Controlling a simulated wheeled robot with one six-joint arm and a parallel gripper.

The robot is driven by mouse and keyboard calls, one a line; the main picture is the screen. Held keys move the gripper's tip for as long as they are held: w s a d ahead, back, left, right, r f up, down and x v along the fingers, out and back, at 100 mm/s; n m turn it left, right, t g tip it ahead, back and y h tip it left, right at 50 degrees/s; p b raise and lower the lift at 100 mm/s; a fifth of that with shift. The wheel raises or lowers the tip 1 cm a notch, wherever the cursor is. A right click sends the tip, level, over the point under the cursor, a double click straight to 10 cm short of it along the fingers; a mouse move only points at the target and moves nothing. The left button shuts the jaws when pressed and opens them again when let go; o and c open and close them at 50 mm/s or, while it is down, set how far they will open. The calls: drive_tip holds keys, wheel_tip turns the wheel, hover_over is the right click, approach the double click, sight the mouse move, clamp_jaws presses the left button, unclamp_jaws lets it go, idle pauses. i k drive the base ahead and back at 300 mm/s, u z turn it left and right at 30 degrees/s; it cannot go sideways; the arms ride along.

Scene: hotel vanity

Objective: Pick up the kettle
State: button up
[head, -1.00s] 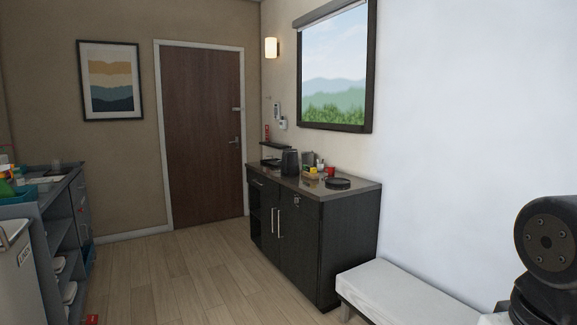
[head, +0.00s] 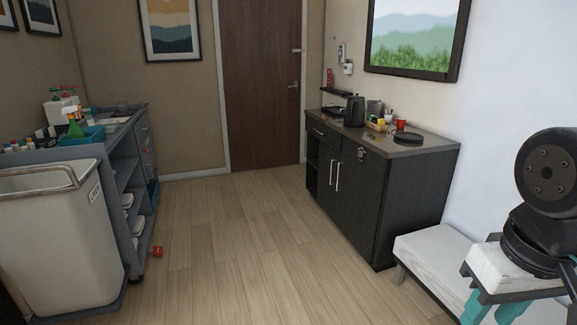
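The black kettle (head: 354,111) stands upright on the dark vanity cabinet (head: 425,149) against the right wall, well across the room from me. A small black shelf or tray lies beside and behind it. Part of my own arm shows at the right edge of the head view, but my gripper is not in view. Nothing is seen touching the kettle.
A red cup (head: 401,125), a black round tray (head: 408,138) and small packets share the vanity top. A white bench (head: 436,254) stands at right. A housekeeping cart (head: 122,172) with a linen bin (head: 50,235) is at left. A small red object (head: 158,251) lies on the floor. The middle floor is clear.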

sight(355, 115)
drive_tip(key=u, duration=0.45)
drive_tip(key=i, duration=3.85)
drive_tip(key=z, duration=1.1)
drive_tip(key=i, duration=1.25)
drive_tip(key=z, duration=0.6)
